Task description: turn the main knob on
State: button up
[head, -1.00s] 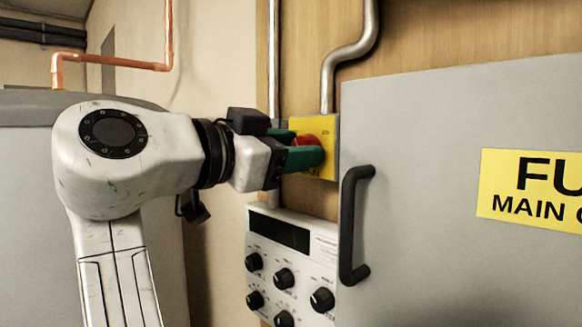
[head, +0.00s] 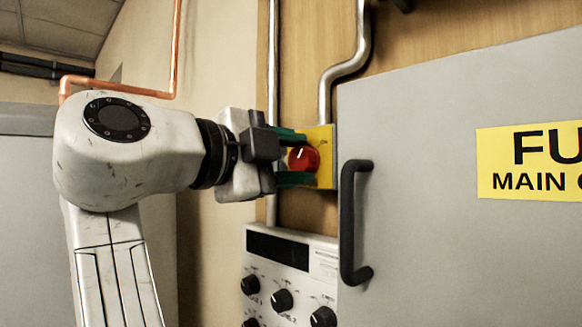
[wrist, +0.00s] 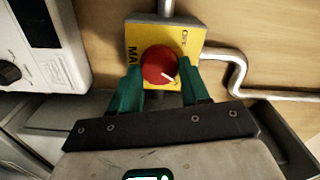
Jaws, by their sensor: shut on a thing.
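The main knob (head: 304,159) is red and round with a white mark, on a yellow plate (head: 325,172) fixed to the wooden wall. In the head view the mark points roughly up. My gripper (head: 297,158) is shut on the knob, with one green finger above it and one below. In the wrist view the knob (wrist: 159,67) sits between the two fingertips (wrist: 161,80), and its mark points to the lower right. The plate's lettering is partly covered and small; I cannot read the position words surely.
A grey cabinet door (head: 430,240) with a black handle (head: 351,220) stands close on the right. A white control panel (head: 290,270) with black knobs is below. A metal conduit (head: 340,75) rises above the plate. A copper pipe (head: 125,88) runs at the left.

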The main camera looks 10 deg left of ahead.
jog(key=shift+f+m+b, duration=0.1)
jog(key=shift+m+b, duration=0.2)
jog(key=shift+m, duration=1.1)
jog(key=o, duration=1)
jog(key=b+v, duration=0.1)
jog(key=v, duration=0.9)
jog(key=shift+s+a+b, duration=0.25)
jog(key=shift+s+b, duration=0.1)
jog(key=shift+b, duration=0.05)
